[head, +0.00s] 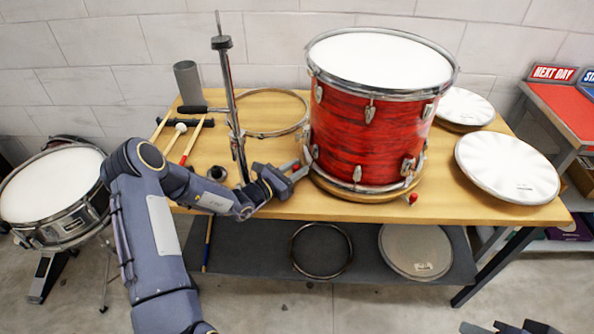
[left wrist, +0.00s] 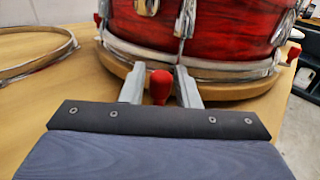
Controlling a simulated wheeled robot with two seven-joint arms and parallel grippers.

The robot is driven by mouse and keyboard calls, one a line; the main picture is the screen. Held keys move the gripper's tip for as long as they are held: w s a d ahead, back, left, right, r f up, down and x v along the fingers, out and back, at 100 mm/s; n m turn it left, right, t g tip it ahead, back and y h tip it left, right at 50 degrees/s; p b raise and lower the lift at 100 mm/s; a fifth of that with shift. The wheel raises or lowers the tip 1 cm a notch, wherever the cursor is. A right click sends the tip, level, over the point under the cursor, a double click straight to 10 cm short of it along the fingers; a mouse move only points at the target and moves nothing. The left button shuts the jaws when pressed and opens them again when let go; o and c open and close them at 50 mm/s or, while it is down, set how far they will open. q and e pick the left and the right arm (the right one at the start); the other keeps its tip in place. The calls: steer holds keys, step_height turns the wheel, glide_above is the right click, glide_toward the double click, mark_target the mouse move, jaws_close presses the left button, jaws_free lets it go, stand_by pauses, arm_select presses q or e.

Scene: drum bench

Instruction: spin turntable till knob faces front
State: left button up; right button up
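The round wooden turntable (head: 352,192) sits on the bench under a large red drum (head: 362,135). One red knob (head: 413,198) shows at its front right edge in the head view. In the left wrist view, a red knob (left wrist: 160,87) stands at the turntable's rim, between the two fingers of my left gripper (left wrist: 160,80). The fingers are apart with the knob between them; firm contact on both sides does not show. In the head view my left gripper (head: 298,171) is at the turntable's left front side. Part of my right gripper (head: 512,327) shows at the bottom edge.
A metal hoop (head: 270,133), sticks (head: 191,142) and a stand rod (head: 234,110) are on the left of the bench (head: 465,205). Drumheads (head: 507,167) lie at the right. A snare drum (head: 55,185) stands left of the bench. The front right strip is clear.

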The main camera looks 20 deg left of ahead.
arm_select(q)
steer(key=shift+o, duration=0.9)
steer(key=shift+r, duration=0.15)
step_height(320, 180, up, 2)
steer(key=shift+r+b, duration=0.2)
steer(key=shift+b, duration=0.2)
steer(key=s+d+r+b, duration=0.1)
steer(key=s+d+r, duration=0.4)
steer(key=s+r, duration=0.5)
steer(key=s, duration=0.3)
steer(key=shift+r, duration=0.15)
steer(key=shift+s, duration=0.1)
